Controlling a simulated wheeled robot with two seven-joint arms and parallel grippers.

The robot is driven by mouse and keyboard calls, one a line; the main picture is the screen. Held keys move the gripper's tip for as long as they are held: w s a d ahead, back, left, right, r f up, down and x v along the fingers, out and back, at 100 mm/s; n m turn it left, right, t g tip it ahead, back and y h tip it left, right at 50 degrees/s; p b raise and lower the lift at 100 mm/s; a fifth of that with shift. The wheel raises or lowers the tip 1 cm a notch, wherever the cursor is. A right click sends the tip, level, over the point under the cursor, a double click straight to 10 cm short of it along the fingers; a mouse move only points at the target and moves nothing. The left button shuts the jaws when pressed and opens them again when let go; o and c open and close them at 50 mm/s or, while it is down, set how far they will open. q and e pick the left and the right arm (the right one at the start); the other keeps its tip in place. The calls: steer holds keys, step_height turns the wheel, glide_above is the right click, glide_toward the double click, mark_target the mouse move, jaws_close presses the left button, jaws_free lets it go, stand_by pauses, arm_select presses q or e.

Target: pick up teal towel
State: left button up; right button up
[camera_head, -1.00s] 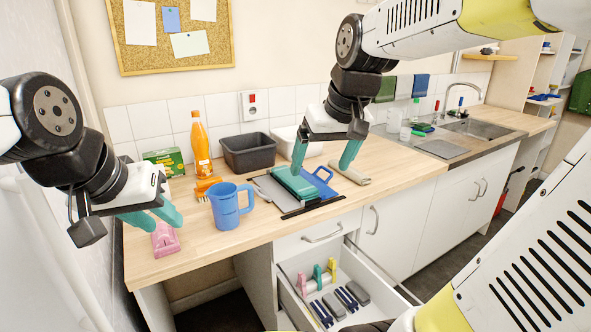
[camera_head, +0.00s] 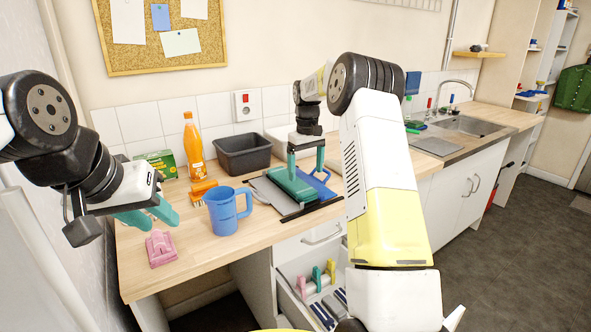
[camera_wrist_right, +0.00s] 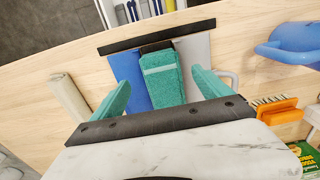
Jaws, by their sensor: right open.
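The teal towel (camera_head: 289,184) is a folded, thick cloth with a paler stripe. It lies on a dark-edged tray or rack (camera_head: 266,189) on the wooden counter, beside a blue flat item (camera_head: 318,186). In the right wrist view the towel (camera_wrist_right: 163,78) is centred between the two fingers. My right gripper (camera_head: 306,167) is open, pointing down just over the towel, with one finger on each side. I cannot tell if the fingers touch it. My left gripper (camera_head: 163,224) is open and empty above the counter at the left, near a pink item (camera_head: 161,249).
A blue mug (camera_head: 224,211) and an orange brush (camera_head: 202,191) stand left of the towel. Behind are an orange bottle (camera_head: 194,147), a green box (camera_head: 157,162) and a dark grey bin (camera_head: 243,153). An open drawer (camera_head: 310,279) juts out below.

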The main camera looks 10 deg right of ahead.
mark_target(306, 191)
step_height(306, 191, down, 8)
steer(key=shift+f, duration=0.1)
stand_by(0.4)
steer(key=shift+w, duration=0.1)
steer(key=c, duration=1.6)
step_height(306, 191, up, 6)
steer(key=shift+r, duration=0.1)
steer(key=shift+c, duration=0.2)
